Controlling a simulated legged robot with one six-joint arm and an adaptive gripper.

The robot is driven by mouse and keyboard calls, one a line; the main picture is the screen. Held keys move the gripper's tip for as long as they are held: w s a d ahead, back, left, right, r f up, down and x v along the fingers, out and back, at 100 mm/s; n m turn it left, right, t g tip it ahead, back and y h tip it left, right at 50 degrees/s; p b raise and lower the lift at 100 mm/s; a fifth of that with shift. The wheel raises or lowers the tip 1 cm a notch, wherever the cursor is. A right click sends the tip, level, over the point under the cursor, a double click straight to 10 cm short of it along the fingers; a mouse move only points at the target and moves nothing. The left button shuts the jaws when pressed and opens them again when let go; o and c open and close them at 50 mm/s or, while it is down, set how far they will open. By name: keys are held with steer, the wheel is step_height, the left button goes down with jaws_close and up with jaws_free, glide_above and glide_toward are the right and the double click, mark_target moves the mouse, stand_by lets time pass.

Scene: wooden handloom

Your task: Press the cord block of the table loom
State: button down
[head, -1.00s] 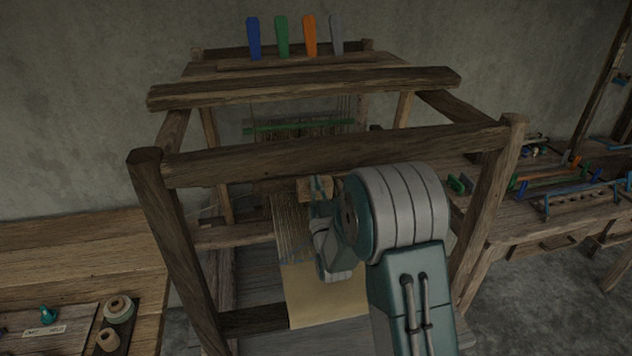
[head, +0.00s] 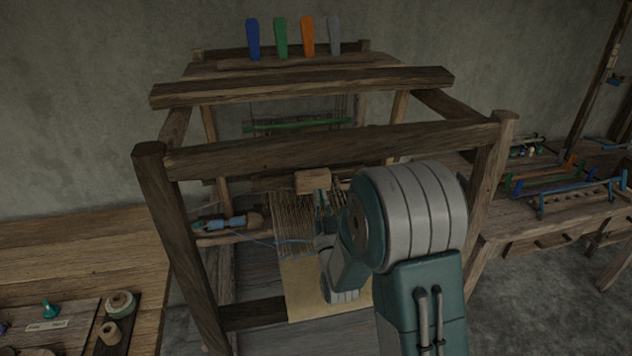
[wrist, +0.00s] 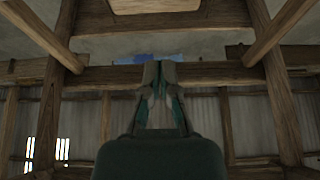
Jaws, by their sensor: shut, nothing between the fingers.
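The table loom (head: 330,146) is a dark wooden frame with warp threads (head: 292,215) and a strip of pale cloth (head: 302,290). A small light-brown wooden block (head: 313,181), which looks like the cord block, hangs above the warp behind the front beam. My gripper (head: 321,197) is shut and empty, just below and in front of the block; I cannot tell if they touch. In the wrist view my gripper's closed fingertips (wrist: 160,68) point up, with a pale wooden piece (wrist: 153,5), perhaps the block, at the top edge.
A blue shuttle (head: 225,222) lies at the loom's left side, its blue thread running to the cloth. Blue, green, orange and grey paddles (head: 307,37) stand on top. Benches flank the loom, with spools (head: 119,303) left and coloured tools (head: 545,185) right.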

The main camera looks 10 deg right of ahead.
steer(key=shift+v, duration=1.25)
